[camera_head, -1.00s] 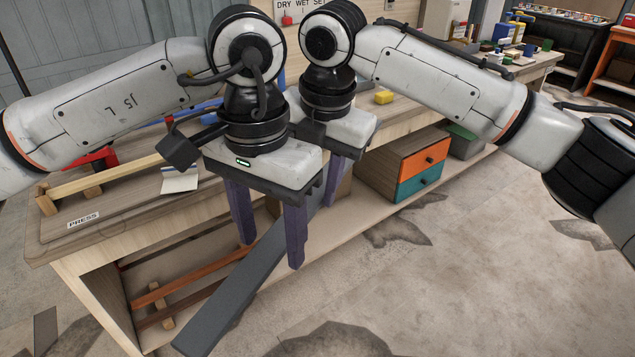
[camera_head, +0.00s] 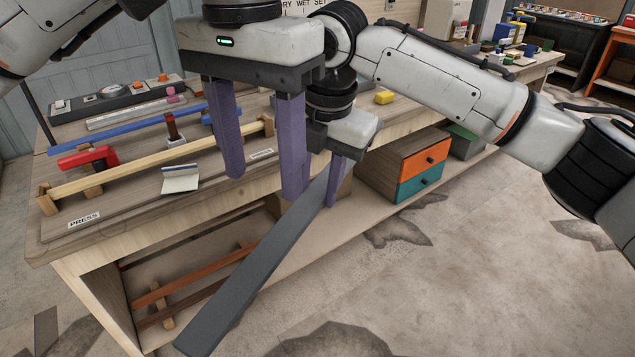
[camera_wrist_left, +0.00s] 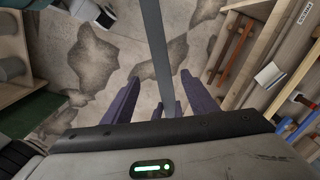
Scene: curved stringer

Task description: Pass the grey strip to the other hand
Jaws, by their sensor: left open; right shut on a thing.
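The grey strip (camera_head: 255,265) is long and flat. It slants from the lower left up to my right gripper (camera_head: 335,180), which is shut on its upper end. My left gripper (camera_head: 262,185) is open and empty. It is above and left of the strip's upper part in the head view, apart from it as far as I can tell. In the left wrist view the strip (camera_wrist_left: 158,45) runs down between the purple fingers of my left gripper (camera_wrist_left: 160,95). Part of my right gripper is hidden behind my left one.
The workbench (camera_head: 150,235) stands behind the strip. It carries a red clamp (camera_head: 88,158), a pale wooden bar (camera_head: 155,170), a blue bar (camera_head: 120,130) and a notepad (camera_head: 180,179). A drawer box (camera_head: 402,165) sits on the lower shelf. The floor at the right is clear.

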